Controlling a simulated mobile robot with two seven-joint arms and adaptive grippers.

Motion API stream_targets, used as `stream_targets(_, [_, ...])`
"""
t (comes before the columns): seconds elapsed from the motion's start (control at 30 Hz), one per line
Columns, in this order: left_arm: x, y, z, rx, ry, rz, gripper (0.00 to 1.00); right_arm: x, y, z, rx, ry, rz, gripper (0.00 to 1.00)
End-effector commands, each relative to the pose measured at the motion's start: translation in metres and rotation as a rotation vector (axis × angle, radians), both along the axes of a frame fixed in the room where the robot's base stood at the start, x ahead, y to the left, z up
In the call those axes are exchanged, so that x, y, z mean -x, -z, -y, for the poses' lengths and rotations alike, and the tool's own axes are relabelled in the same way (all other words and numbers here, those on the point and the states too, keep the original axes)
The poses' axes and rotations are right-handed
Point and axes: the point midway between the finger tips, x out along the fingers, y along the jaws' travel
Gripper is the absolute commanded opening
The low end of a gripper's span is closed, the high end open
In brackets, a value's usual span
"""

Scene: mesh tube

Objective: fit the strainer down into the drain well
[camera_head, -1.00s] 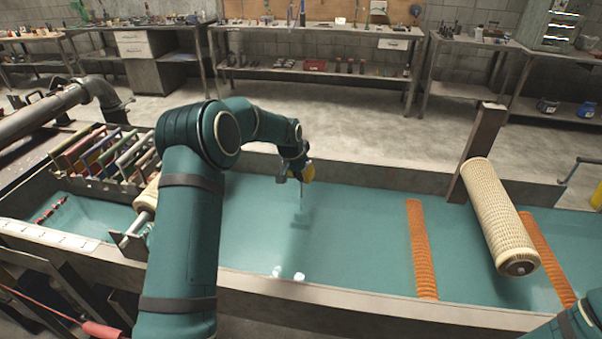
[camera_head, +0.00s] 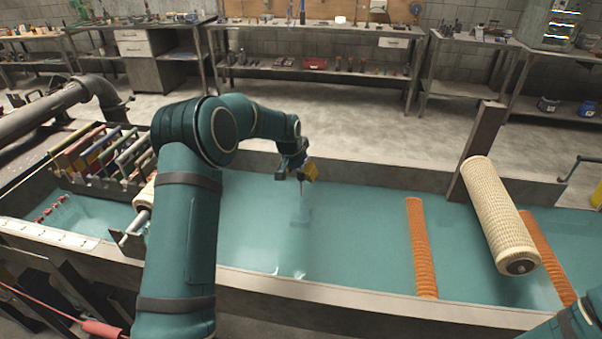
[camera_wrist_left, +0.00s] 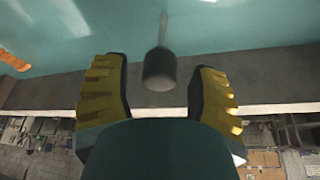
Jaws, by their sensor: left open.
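A cream mesh tube (camera_head: 497,215) with a dark end cap leans at the right of the teal trough (camera_head: 350,230); I cannot tell whether it is the strainer. My left gripper (camera_head: 303,178) hangs above the middle of the trough, well left of the tube. In the left wrist view its yellow-padded fingers (camera_wrist_left: 159,95) are apart. A dark rounded knob on a thin stem (camera_wrist_left: 160,68) shows between and beyond them; I cannot tell whether they touch it. I cannot make out the drain well. My right gripper is out of view.
Orange ribbed strips (camera_head: 421,248) lie in the trough at the right. A brown post (camera_head: 481,150) stands by the tube. A rack of coloured frames (camera_head: 100,155) is at the left. Grey walls (camera_head: 350,306) edge the trough.

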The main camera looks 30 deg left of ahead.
Motion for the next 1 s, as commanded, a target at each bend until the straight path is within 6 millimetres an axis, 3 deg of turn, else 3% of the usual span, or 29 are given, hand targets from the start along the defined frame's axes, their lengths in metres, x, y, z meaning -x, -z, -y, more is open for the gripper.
stream_targets(0.3, [0.022,-0.060,-0.003,0.000,0.000,0.005,0.59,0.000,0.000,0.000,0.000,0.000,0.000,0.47])
stream_targets(0.5, [0.034,-0.089,-0.004,0.000,0.000,0.004,0.59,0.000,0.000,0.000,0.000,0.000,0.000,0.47])
stream_targets(0.7, [0.039,-0.102,-0.005,0.000,0.000,0.003,0.59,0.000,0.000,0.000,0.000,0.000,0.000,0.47])
stream_targets(1.0, [0.039,-0.103,-0.005,-0.001,0.000,0.003,0.59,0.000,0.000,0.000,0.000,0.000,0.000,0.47])
